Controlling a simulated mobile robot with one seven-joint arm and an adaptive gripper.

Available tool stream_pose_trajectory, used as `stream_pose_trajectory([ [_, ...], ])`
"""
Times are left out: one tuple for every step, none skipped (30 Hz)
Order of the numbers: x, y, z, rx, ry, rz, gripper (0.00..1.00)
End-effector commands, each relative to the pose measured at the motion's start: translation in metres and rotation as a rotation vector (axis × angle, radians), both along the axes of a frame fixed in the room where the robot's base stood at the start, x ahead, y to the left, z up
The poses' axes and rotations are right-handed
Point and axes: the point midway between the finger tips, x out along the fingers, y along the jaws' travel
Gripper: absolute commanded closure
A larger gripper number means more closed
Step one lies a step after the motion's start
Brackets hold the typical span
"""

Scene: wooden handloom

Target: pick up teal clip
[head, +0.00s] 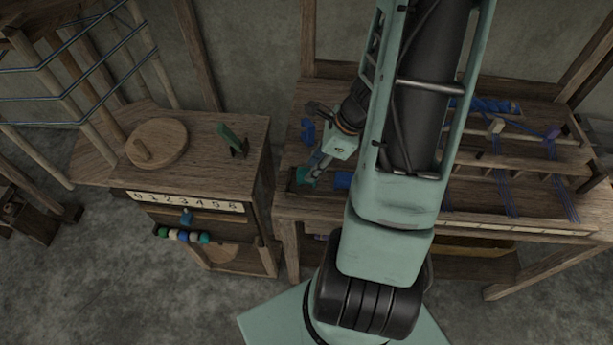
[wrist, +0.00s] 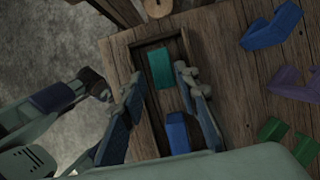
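The teal clip (wrist: 160,68) shows in the wrist view as a plain teal block lying in a shallow dark wooden tray (wrist: 136,53). In the head view a teal patch (head: 302,175) shows at the left end of the loom bench, below my gripper (head: 314,168). In the wrist view my gripper (wrist: 159,82) is open, with one finger on each side of the teal clip's near end and nothing between the pads. I cannot tell the height left between fingertips and clip. A blue block (wrist: 178,132) lies in the tray's near end, partly hidden by my gripper.
Right of the tray lie a blue piece (wrist: 270,27), a purple piece (wrist: 296,84) and a green piece (wrist: 272,135). The loom with blue threads (head: 505,195) fills the bench's right. A cabinet (head: 90,172) with a round wooden disc (head: 157,142) stands left.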

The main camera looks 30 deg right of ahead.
Motion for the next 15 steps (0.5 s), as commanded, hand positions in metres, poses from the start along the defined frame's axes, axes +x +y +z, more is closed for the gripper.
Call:
stream_pose_trajectory([
  [0.001, 0.001, -0.004, 0.001, 0.001, -0.001, 0.71],
  [0.001, 0.002, -0.005, 0.001, 0.001, 0.000, 0.71],
  [0.001, 0.002, -0.006, 0.001, 0.001, 0.000, 0.71],
  [0.002, 0.002, -0.008, 0.000, 0.000, 0.001, 0.71],
  [0.002, 0.003, -0.009, 0.000, 0.000, 0.001, 0.71],
  [0.003, 0.003, -0.012, 0.000, 0.000, 0.001, 0.71],
  [0.003, 0.004, -0.015, 0.002, 0.001, 0.002, 0.71],
  [0.004, 0.004, -0.019, 0.002, 0.002, 0.001, 0.71],
  [0.005, 0.005, -0.024, 0.002, 0.001, 0.000, 0.71],
  [0.006, 0.005, -0.027, 0.003, 0.001, 0.000, 0.71],
  [0.007, 0.006, -0.031, 0.002, 0.002, 0.001, 0.71],
  [0.008, 0.007, -0.036, 0.002, 0.001, 0.001, 0.71],
  [0.009, 0.008, -0.039, 0.003, 0.001, 0.001, 0.71],
  [0.010, 0.009, -0.043, 0.002, 0.001, 0.001, 0.71],
  [0.011, 0.010, -0.047, 0.002, 0.001, 0.001, 0.71],
])
